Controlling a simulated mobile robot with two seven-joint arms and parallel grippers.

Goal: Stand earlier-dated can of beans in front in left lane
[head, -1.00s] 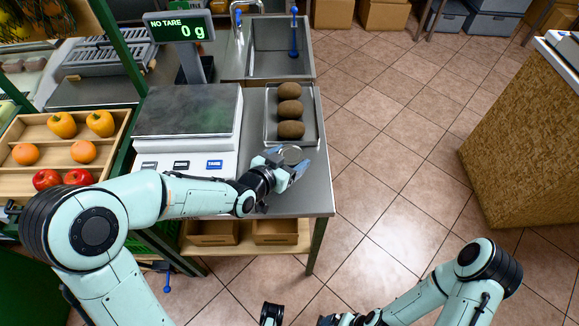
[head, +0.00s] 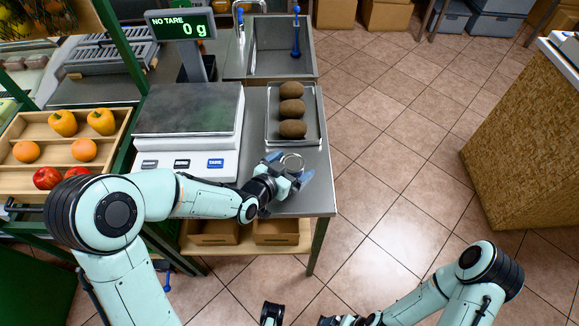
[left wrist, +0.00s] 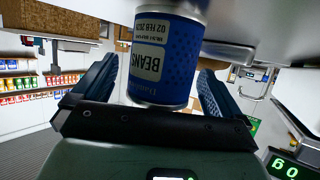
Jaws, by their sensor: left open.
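The can of beans (head: 292,162) shows in the head view as a round metal top on the steel counter, near its front right corner. In the left wrist view the blue can (left wrist: 165,55) appears upside down, with a white label reading BEANS and a date that looks like 02 FEB with the year hard to read. Its end meets the steel surface. My left gripper (head: 292,176) is open, with its fingers on either side of the can; a gap shows beside the left finger in the wrist view.
A tray (head: 273,138) with three brown round items lies just behind the can. A scale (head: 190,108) reading 0 g stands to the left. The counter's front and right edges are close to the can. A produce rack (head: 60,150) stands at far left.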

